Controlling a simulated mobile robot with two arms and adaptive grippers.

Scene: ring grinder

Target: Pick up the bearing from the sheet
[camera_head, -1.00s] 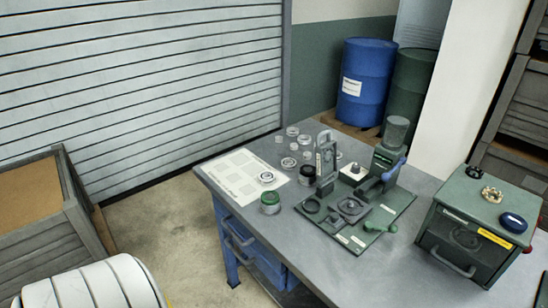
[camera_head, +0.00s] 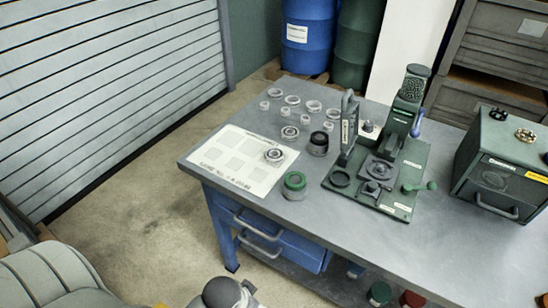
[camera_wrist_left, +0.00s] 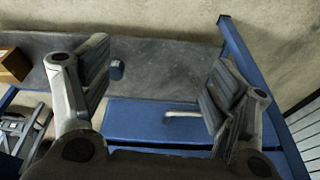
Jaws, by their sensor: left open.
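The bearing (camera_head: 274,155), a metal ring, lies flat on the right part of the white sheet (camera_head: 205,157) near the bench's left corner. The sheet has several grey squares printed on it. My left gripper (camera_wrist_left: 158,75) shows in the left wrist view with its two fingers wide apart and nothing between them. Behind the fingers are the blue side and the grey surfaces of the bench; neither bearing nor sheet shows there. A part of my arm is at the bottom of the head view. My right gripper is in neither view.
A green-topped jar (camera_head: 294,185) stands just right of the sheet. Several rings and a dark cup (camera_head: 318,143) are behind it. A press on a green plate (camera_head: 400,196) stands further right, then a green box (camera_head: 497,175).

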